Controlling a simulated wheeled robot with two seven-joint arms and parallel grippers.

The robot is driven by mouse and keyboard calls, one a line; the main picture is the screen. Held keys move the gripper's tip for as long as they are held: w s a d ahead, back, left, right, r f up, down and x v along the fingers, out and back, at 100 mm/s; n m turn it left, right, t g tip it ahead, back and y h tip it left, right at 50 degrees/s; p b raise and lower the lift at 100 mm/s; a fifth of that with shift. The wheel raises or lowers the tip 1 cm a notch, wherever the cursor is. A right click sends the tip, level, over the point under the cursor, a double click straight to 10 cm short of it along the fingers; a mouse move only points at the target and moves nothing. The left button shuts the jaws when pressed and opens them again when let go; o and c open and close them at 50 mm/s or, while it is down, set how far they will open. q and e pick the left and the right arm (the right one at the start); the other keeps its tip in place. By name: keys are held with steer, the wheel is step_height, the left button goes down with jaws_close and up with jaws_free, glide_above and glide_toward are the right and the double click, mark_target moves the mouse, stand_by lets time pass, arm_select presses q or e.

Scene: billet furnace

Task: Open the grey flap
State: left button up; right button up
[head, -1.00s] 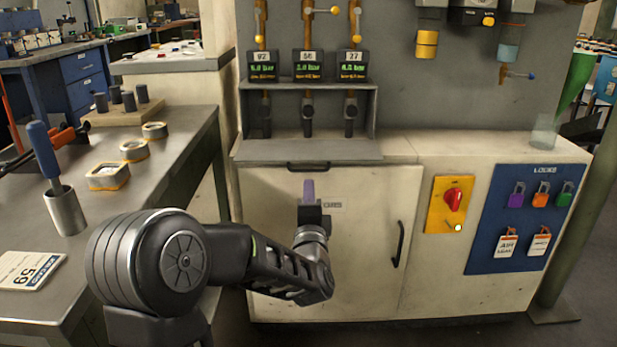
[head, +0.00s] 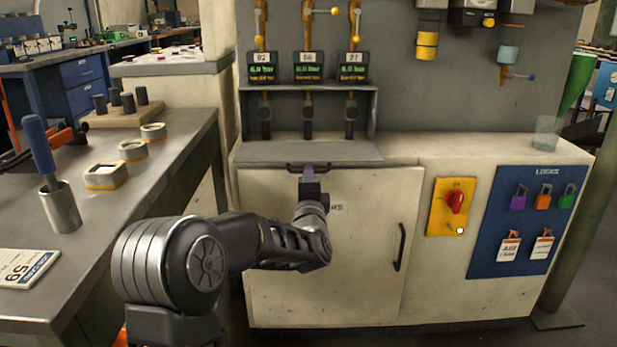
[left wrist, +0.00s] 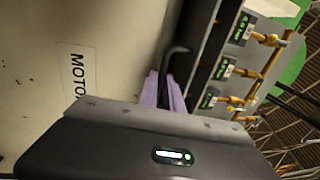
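The grey flap (head: 308,151) is a flat grey panel on top of the cabinet, below the row of three valves. It lies about level. A black handle (head: 291,165) sits at its front edge. My left gripper (head: 308,174) points up at this handle, its purple fingertips at or touching it. In the left wrist view the dark handle (left wrist: 177,50) runs down to the purple fingers (left wrist: 165,92), with a narrow dark gap between them. Whether they grip it is unclear. My right gripper is out of view.
The white cabinet door (head: 365,240) with a black handle is below the flap. A red switch (head: 455,202) on a yellow plate and a blue lock board (head: 527,220) are to the right. A workbench (head: 150,195) with a screwdriver in a cup stands at the left.

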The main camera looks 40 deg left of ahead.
mark_target(308, 159)
arm_select(q)
jaws_close()
stand_by(1.0)
